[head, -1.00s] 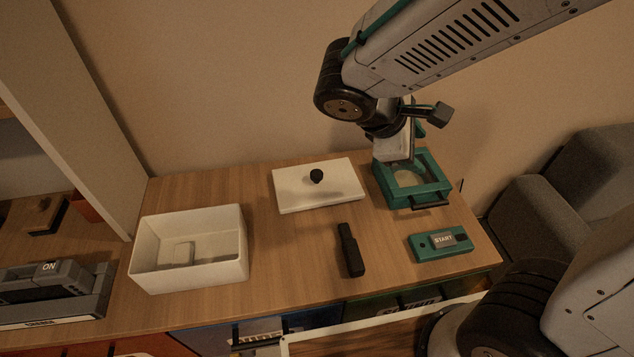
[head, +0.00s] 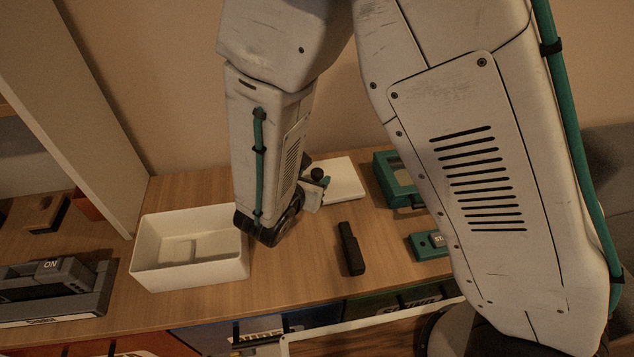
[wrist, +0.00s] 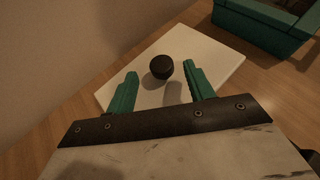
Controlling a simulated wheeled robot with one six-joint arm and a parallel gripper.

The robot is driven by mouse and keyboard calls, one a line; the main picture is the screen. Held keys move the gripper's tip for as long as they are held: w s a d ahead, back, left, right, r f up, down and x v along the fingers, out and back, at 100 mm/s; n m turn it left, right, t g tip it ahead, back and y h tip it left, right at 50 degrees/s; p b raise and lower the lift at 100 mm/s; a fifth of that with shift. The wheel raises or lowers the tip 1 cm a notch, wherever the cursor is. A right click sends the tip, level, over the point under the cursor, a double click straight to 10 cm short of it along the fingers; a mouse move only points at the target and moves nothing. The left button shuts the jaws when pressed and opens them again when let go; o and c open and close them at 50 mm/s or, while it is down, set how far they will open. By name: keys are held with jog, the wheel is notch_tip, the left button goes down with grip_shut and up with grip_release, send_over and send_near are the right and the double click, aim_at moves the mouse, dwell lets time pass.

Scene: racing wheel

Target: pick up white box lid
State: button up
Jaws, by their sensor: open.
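The white box lid (head: 346,181) lies flat on the wooden table, partly hidden by my arm in the head view. Its round black knob (head: 317,174) shows on top. The wrist view shows the lid (wrist: 205,52) with the knob (wrist: 161,67) near its middle. My gripper (wrist: 157,82) is open. Its two green fingers point at the lid, with the knob ahead between the fingertips. I cannot tell whether the fingertips touch the lid. In the head view my gripper (head: 318,184) is at the lid's left part, mostly hidden by the wrist.
The open white box (head: 190,270) stands left of my wrist. A black handheld object (head: 351,250) lies in front of the lid. A green frame (head: 388,178) stands just right of the lid, and also in the wrist view (wrist: 262,25). A green START block (head: 428,246) is at right.

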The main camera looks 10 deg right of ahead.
aim_at(315, 175)
jog(key=x, duration=0.3)
jog(key=shift+w+d+f, duration=0.15)
jog(key=shift+w+d, duration=0.1)
jog(key=shift+d, duration=0.05)
jog(key=c, duration=1.1)
